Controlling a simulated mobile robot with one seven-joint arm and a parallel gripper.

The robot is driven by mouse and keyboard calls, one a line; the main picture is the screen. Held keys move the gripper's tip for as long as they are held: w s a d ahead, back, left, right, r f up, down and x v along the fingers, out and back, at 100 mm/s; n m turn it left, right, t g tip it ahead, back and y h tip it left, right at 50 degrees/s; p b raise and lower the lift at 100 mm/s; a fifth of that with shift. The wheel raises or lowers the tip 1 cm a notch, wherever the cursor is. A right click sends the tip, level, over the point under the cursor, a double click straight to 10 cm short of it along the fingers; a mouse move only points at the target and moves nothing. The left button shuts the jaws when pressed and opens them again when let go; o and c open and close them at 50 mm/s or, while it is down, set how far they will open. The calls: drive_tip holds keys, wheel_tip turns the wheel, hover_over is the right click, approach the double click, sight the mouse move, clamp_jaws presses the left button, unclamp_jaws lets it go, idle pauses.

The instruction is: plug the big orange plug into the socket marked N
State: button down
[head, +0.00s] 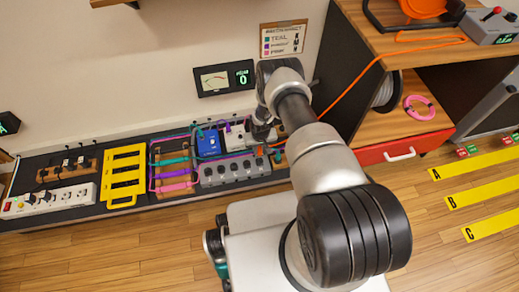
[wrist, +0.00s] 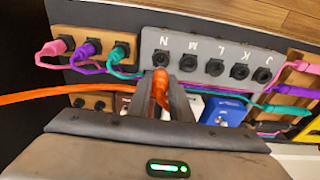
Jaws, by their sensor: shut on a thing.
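The big orange plug (wrist: 160,88) is between the two fingers of my gripper (wrist: 161,100), which is shut on it. Its orange cable (wrist: 60,92) runs off to the left in the wrist view. The grey socket block (wrist: 203,52) carries a row of black sockets marked, left to right, N, M, L, K and J, with the letters upside down. The plug's tip is at the socket marked N (wrist: 160,58); I cannot tell whether it touches or enters it. In the head view my gripper (head: 262,135) is over the right end of the socket block (head: 235,177), with the plug mostly hidden.
Pink, purple and teal plugs sit in a wooden block (wrist: 88,42) left of the socket block. A blue box (wrist: 223,111) stands close to my right finger. The orange cable (head: 350,85) passes the wooden cabinet (head: 385,45). A yellow rack (head: 124,175) stands further left.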

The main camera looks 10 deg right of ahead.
sight(259, 156)
drive_tip(key=shift+f+b, duration=1.15)
drive_tip(key=shift+f, duration=1.5)
drive_tip(key=shift+f, duration=0.1)
drive_tip(key=c, duration=1.5)
unclamp_jaws()
drive_tip(key=r+p, duration=0.2)
drive_tip(key=r, duration=0.3)
drive_tip(key=s+r+p, duration=0.1)
drive_tip(key=r+p, duration=0.1)
drive_tip(key=r, duration=0.4)
drive_tip(key=s+r+p, duration=0.1)
drive_tip(key=r+p, duration=0.1)
drive_tip(key=r, duration=0.4)
drive_tip(key=shift+r, duration=0.2)
